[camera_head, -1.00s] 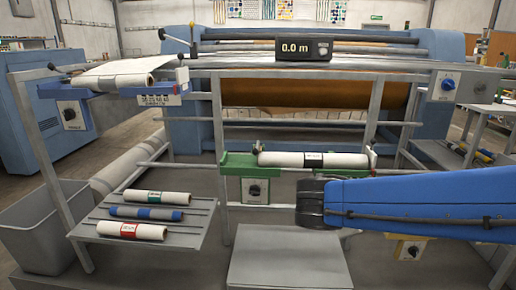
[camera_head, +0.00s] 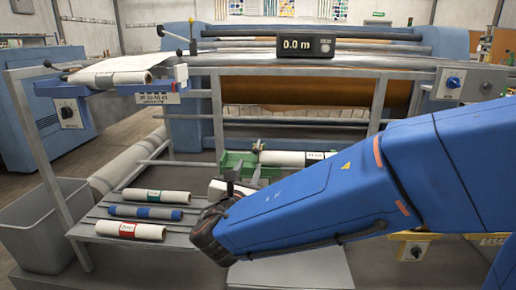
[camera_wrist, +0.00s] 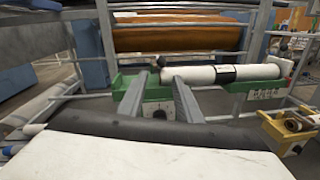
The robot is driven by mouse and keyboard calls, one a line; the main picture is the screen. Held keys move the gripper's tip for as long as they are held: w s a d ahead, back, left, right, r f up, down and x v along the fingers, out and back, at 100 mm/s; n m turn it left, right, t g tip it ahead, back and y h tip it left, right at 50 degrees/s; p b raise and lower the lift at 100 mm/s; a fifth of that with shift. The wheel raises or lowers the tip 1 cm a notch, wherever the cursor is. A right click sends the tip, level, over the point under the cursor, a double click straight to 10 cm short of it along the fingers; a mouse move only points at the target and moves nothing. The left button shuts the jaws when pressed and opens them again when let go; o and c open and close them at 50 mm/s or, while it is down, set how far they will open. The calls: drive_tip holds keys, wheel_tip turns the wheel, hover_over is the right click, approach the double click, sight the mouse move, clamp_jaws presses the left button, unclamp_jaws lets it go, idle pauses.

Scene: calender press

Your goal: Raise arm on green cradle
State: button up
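The green cradle (camera_head: 238,158) is fixed to the grey frame and holds a white roll with a black band (camera_head: 290,158). In the wrist view the green cradle (camera_wrist: 128,88) and its roll (camera_wrist: 250,72) lie ahead. My gripper (camera_wrist: 162,74) points at the cradle's left end, its two grey fingers apart with nothing visibly held between them. A small upright piece (camera_head: 257,147), possibly the cradle's arm, stands at the roll's left end. In the head view my gripper (camera_head: 234,176) is in front of that end, and my arm hides the cradle's right part. Contact cannot be told.
A blue cradle (camera_head: 48,88) is at upper left and a yellow one (camera_head: 412,237) at lower right. A rack (camera_head: 185,238) holds three rolls at left, beside a grey bin (camera_head: 40,235). Frame bars surround the green cradle. A large white surface (camera_wrist: 150,158) fills the wrist view's bottom.

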sight(258, 148)
drive_tip(key=w, duration=0.5)
drive_tip(key=w+d, duration=0.1)
drive_tip(key=w, duration=0.4)
drive_tip(key=w+d, duration=0.1)
drive_tip(key=w, duration=0.4)
drive_tip(key=shift+w+d, duration=0.1)
drive_tip(key=shift+w, duration=0.2)
clamp_jaws()
